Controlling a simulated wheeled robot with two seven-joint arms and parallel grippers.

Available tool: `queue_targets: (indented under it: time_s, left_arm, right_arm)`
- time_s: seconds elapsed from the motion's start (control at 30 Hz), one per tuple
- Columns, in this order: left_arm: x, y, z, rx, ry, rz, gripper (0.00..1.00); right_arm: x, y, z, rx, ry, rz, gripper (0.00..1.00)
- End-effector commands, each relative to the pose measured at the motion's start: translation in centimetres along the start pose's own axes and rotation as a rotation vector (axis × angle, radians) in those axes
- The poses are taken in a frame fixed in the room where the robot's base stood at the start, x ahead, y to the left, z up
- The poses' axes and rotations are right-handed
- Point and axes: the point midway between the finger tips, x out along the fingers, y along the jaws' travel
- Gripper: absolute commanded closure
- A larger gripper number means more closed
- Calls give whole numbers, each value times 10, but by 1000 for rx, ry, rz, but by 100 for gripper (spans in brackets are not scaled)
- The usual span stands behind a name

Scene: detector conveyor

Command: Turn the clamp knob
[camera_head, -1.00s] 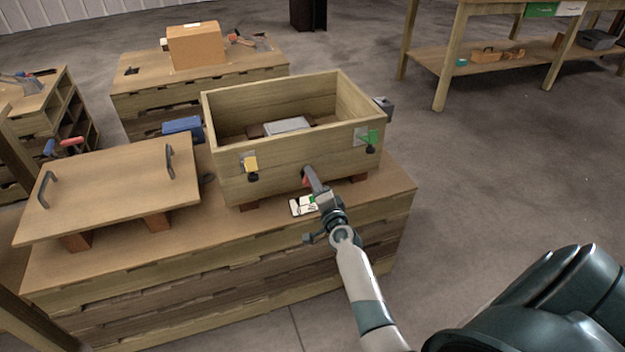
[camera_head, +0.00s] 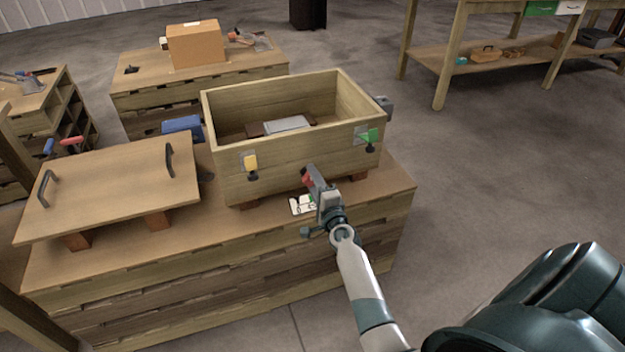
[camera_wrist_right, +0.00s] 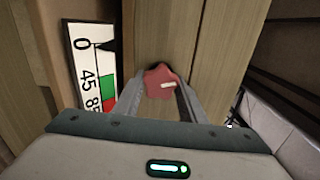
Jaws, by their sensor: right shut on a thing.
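The clamp knob (camera_wrist_right: 163,82) is red and star-shaped with a pale mark on its face. It sits at the front wall of the wooden box (camera_head: 290,169). My right gripper (camera_wrist_right: 161,92) is shut on the knob, one finger on each side of it. In the head view my right gripper (camera_head: 309,179) reaches the front of the box and mostly hides the knob. A white label (camera_wrist_right: 88,68) with 0, 45 and higher marks and green and red patches lies beside the knob. My left gripper is not in view.
A wooden lid (camera_head: 110,187) with two handles lies to the left. Open floor (camera_head: 500,190) is to the right.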

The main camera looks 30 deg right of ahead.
Motion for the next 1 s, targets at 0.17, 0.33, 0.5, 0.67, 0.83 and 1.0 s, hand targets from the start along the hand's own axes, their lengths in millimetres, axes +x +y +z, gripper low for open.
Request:
queue_targets:
  time_s: [0.17, 0.33, 0.5, 0.67, 0.83, 1.0]
  left_arm:
    - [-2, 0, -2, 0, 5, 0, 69]
    - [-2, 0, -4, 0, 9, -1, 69]
    - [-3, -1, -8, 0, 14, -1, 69]
    - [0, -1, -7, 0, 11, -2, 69]
    - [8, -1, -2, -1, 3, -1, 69]
    - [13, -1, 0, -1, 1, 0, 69]
  right_arm:
    - [0, 0, -1, -1, 2, 0, 44]
    - [0, 0, 0, -1, 1, 0, 44]
    - [-3, 0, 0, -1, 1, 0, 44]
    - [-14, 1, 0, -1, 0, 1, 44]
    - [-38, 0, 0, -1, 0, 1, 44]
    - [-70, 1, 0, -2, 1, 2, 44]
